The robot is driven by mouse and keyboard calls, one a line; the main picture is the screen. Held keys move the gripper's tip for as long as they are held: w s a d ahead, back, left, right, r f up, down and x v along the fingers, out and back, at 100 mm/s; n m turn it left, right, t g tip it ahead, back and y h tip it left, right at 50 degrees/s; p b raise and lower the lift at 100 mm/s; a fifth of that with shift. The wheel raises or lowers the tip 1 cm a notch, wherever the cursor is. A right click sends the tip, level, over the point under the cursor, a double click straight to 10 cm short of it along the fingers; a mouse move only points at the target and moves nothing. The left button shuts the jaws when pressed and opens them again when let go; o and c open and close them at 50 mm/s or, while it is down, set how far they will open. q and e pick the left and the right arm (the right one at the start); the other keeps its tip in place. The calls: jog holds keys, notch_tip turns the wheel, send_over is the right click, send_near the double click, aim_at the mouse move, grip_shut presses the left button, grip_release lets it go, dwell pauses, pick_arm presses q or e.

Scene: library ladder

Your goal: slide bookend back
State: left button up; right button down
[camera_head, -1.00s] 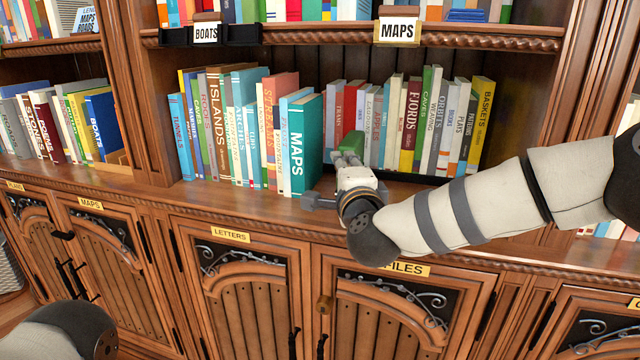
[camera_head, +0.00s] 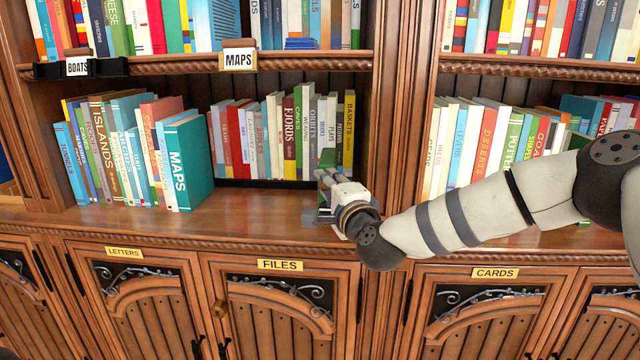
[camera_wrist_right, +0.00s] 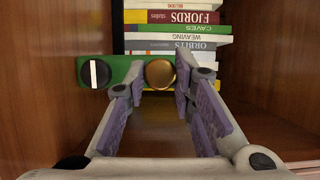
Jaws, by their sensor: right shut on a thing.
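The bookend (camera_wrist_right: 122,70) shows in the right wrist view as a green bar with a brass knob (camera_wrist_right: 160,73) and a black disc with a white stripe. My right gripper (camera_wrist_right: 161,88) is shut on the knob, with one finger on each side. In the head view my right gripper (camera_head: 324,198) is low over the shelf board at the right end of the middle bay, beside the upright. It mostly hides the bookend there. A row of books (camera_head: 280,135) stands behind, at the back of the bay. My left gripper is out of view.
Books ending in a teal MAPS book (camera_head: 188,165) stand forward at the bay's left. The shelf board (camera_head: 240,215) between them and my right gripper is clear. A wooden upright (camera_head: 400,110) is close on the right. Another shelf with a MAPS tag (camera_head: 238,60) is above.

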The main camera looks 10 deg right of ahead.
jog(key=shift+d, duration=0.25)
jog(key=c, duration=1.3)
grip_release()
jog(key=shift+c, duration=0.2)
jog(key=shift+s, duration=0.1)
jog(key=s, duration=1.2)
jog(key=shift+d, duration=0.45)
